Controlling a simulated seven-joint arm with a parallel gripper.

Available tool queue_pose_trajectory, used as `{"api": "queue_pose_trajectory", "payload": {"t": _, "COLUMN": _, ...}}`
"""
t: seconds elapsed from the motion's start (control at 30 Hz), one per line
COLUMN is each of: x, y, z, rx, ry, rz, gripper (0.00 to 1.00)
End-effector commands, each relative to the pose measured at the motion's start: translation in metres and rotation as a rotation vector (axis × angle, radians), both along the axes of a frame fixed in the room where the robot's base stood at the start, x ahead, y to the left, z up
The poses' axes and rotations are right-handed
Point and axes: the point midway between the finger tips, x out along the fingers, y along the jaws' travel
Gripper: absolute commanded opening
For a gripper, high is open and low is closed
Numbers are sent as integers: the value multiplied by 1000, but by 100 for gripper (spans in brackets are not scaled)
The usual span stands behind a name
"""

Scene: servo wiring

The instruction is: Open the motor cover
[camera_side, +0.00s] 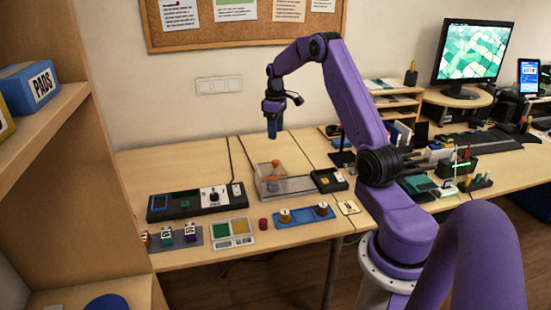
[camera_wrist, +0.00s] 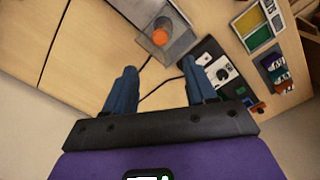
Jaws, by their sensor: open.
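My gripper (camera_side: 273,133) hangs pointing down, high above the back of the table and clear of everything on it. In the wrist view my gripper (camera_wrist: 159,66) shows two blue fingers spread apart with nothing between them. A low clear-walled box (camera_side: 288,187) with an orange part (camera_side: 276,163) stands below it; the grey box (camera_wrist: 172,43) and the round orange part (camera_wrist: 160,37) lie beyond the fingertips in the wrist view. A black panel (camera_side: 160,214) with a white section and a dark knob (camera_side: 213,196) stands left of the box. I cannot tell which part is the motor cover.
In front are a tray with green and yellow pads (camera_side: 232,233), a red cylinder (camera_side: 263,224), a blue block with two round knobs (camera_side: 307,214) and several small coloured blocks on a grey mat (camera_side: 177,238). A small black device (camera_side: 328,180) stands right of the box. A shelf edges the left.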

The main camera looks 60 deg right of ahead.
Motion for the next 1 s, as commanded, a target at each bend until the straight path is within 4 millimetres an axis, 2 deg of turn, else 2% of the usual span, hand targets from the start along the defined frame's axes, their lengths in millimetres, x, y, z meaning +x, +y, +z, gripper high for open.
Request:
{"api": "queue_pose_trajectory", "payload": {"t": 0.3, "x": -1, "y": 1, "z": -62, "rx": 2, "ry": 3, "rz": 0, "gripper": 56}}
{"api": "queue_pose_trajectory", "payload": {"t": 0.53, "x": 0, "y": 1, "z": -99, "rx": 1, "ry": 2, "rz": 0, "gripper": 56}}
{"api": "queue_pose_trajectory", "payload": {"t": 0.7, "x": 0, "y": 0, "z": -114, "rx": 0, "ry": 0, "rz": -1, "gripper": 56}}
{"api": "queue_pose_trajectory", "payload": {"t": 1.0, "x": 0, "y": 0, "z": -120, "rx": -1, "ry": -1, "rz": 0, "gripper": 56}}
